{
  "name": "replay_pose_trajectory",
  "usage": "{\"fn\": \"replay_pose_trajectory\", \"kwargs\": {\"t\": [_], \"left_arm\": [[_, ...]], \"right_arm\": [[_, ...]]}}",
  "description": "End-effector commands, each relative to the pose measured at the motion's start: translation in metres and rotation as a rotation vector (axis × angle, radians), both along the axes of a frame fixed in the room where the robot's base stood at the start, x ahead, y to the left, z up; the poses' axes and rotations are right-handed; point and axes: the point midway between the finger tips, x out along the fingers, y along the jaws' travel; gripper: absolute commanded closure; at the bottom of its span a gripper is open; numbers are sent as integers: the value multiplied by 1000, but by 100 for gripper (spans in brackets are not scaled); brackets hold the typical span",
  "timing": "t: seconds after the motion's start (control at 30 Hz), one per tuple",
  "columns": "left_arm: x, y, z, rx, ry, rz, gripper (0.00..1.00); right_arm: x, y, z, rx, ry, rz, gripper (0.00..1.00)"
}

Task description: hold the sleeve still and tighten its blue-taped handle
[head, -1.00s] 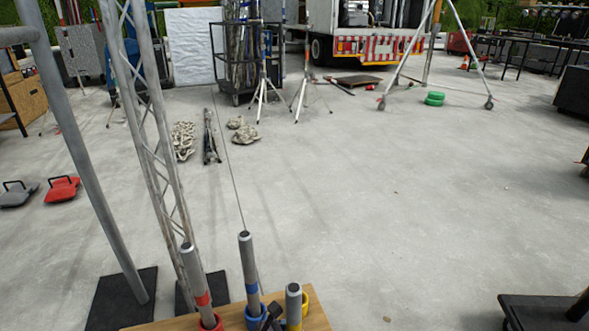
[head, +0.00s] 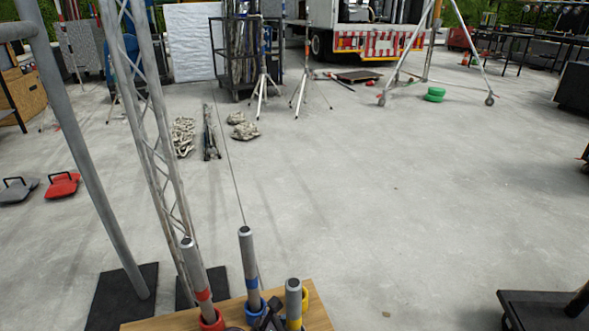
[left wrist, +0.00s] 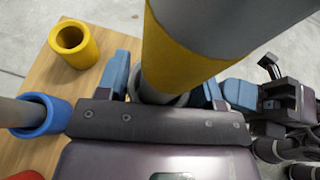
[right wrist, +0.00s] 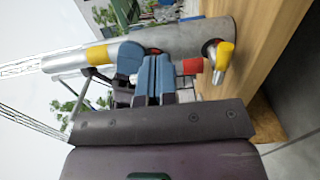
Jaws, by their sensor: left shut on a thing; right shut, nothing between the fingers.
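A grey tube with blue tape (head: 252,282) stands in a blue cup (left wrist: 42,116) on the wooden table top (head: 165,324). A grey tube with a yellow band (head: 293,299) is nearer me. My left gripper (left wrist: 166,92) is shut on this yellow-banded tube (left wrist: 180,60), low down near its end. My right gripper (right wrist: 155,78) is shut and empty, close beside the yellow-banded tube (right wrist: 75,60). A wide grey cylinder (right wrist: 200,37) shows behind its fingers. The tube's lower end is partly hidden by my left fingers.
A red-taped tube (head: 197,275) stands in a red cup (head: 212,322). An empty yellow cup (left wrist: 72,43) stands on the table top. A lattice truss (head: 155,150) and a leaning pole (head: 85,150) rise at the left. The concrete floor ahead and right is mostly clear.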

Motion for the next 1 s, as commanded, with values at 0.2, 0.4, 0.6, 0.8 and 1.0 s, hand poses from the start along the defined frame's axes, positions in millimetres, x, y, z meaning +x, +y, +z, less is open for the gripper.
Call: {"fn": "replay_pose_trajectory", "kwargs": {"t": [0.2,0.4,0.6,0.8,1.0], "left_arm": [[1,-1,3,-2,-4,0,83],[2,-1,3,-2,-4,0,83],[2,-1,3,-2,-4,0,83],[2,-1,3,-2,-4,0,38],[1,0,2,-2,-3,1,10]], "right_arm": [[-21,-7,0,0,0,0,100],[-34,-11,1,-1,0,0,100],[-35,-11,1,0,-2,0,100],[-35,-11,1,1,-2,0,100],[-35,-11,1,0,-1,0,100]]}}
